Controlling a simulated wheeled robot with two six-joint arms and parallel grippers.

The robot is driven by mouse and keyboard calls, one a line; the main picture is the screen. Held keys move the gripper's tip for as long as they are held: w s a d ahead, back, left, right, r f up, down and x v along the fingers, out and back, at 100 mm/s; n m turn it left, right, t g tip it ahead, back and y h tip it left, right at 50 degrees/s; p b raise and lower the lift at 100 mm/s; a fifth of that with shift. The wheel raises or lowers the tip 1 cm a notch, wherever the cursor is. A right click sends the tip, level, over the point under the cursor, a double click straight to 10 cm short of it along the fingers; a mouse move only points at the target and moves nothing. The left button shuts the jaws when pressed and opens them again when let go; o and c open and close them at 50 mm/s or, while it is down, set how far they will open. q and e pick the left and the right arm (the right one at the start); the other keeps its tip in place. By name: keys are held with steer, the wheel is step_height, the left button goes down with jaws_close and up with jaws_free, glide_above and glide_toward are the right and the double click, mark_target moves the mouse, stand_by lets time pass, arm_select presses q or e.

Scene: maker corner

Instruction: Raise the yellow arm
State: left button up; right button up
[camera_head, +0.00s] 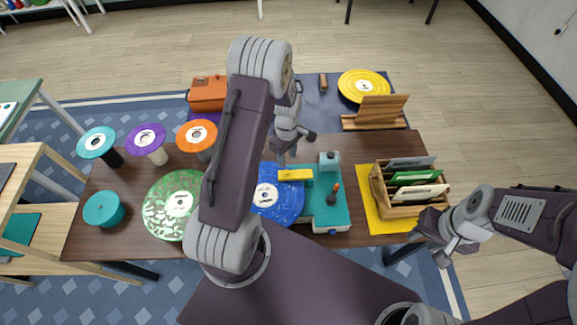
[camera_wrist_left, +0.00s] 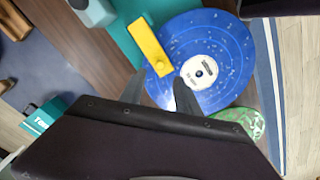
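The yellow arm (camera_head: 295,175) is a short bar on a teal record player (camera_head: 325,208) and reaches over the edge of a blue speckled record (camera_head: 272,205). In the left wrist view, the yellow arm (camera_wrist_left: 149,46) lies over the blue record (camera_wrist_left: 215,45), its wider end near the white label. My left gripper (camera_wrist_left: 160,74) is open, its dark fingertips apart on either side of that end in the picture; I cannot tell whether they touch it. In the head view my left arm hides part of the record. My right gripper (camera_head: 438,246) hangs at the table's right; its opening is unclear.
A wooden crate of sleeves (camera_head: 388,205) stands on a yellow mat right of the player. A green record (camera_head: 170,205), a teal pot (camera_head: 103,209) and several discs on stands are at left. A yellow record (camera_head: 364,84) and wooden rack (camera_head: 375,116) are at the back.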

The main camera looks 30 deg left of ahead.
mark_target(286, 171)
arm_select(q)
steer(key=f, duration=0.2)
steer(key=f+p, duration=0.1)
steer(key=f, duration=0.2)
steer(key=f+p, duration=0.1)
steer(key=f, duration=0.1)
steer(key=shift+a+f, duration=0.25)
steer(key=shift+f, duration=0.1)
steer(key=shift+d+f, duration=0.1)
steer(key=shift+f, duration=0.3)
jaws_close()
stand_by(0.6)
